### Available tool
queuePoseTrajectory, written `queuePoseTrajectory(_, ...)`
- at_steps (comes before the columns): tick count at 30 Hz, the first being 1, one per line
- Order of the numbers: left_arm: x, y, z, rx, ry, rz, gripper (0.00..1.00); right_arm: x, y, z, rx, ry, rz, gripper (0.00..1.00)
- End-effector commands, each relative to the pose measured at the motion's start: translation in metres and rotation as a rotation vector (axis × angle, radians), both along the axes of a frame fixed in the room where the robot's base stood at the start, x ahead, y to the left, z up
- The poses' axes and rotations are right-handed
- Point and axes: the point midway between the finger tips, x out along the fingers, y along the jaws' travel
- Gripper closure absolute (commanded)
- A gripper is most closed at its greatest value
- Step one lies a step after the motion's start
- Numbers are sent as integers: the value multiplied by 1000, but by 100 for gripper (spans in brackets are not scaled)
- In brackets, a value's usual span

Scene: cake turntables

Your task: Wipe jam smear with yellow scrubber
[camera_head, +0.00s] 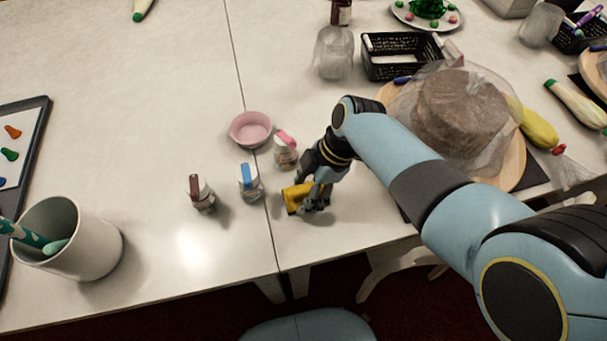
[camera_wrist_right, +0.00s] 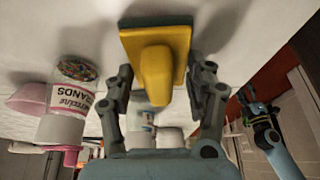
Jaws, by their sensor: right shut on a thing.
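The yellow scrubber (camera_head: 293,198) is at the table's front middle, just right of the seam. My right gripper (camera_head: 314,196) is shut on it. In the right wrist view the scrubber (camera_wrist_right: 156,72) has a flat yellow pad with a raised grip between my two fingers (camera_wrist_right: 165,95). Its face is close to the white table; I cannot tell whether it touches. No jam smear can be made out in either view. What appears to be my left gripper (camera_wrist_right: 254,103) is small at the right of the wrist view, its fingers unclear.
Sprinkle jars with pink (camera_head: 285,152), blue (camera_head: 249,182) and brown (camera_head: 201,192) lids stand left of and behind the scrubber, near a pink bowl (camera_head: 251,129). A bagged cake (camera_head: 460,112) is at the right. A white cup (camera_head: 82,240) stands at the left. The left middle table is clear.

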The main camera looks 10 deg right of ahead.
Motion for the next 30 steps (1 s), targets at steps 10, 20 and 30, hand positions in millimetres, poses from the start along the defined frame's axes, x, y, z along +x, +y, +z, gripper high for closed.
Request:
queuePoseTrajectory(10,0,0,17,0,-1,0,51,-23,-1,0,-1,9,0,71)
queuePoseTrajectory(20,0,0,29,0,-1,0,51,-44,-2,-2,-2,6,1,71)
queuePoseTrajectory(30,1,0,36,0,-1,0,51,-43,-2,6,-2,5,1,71)
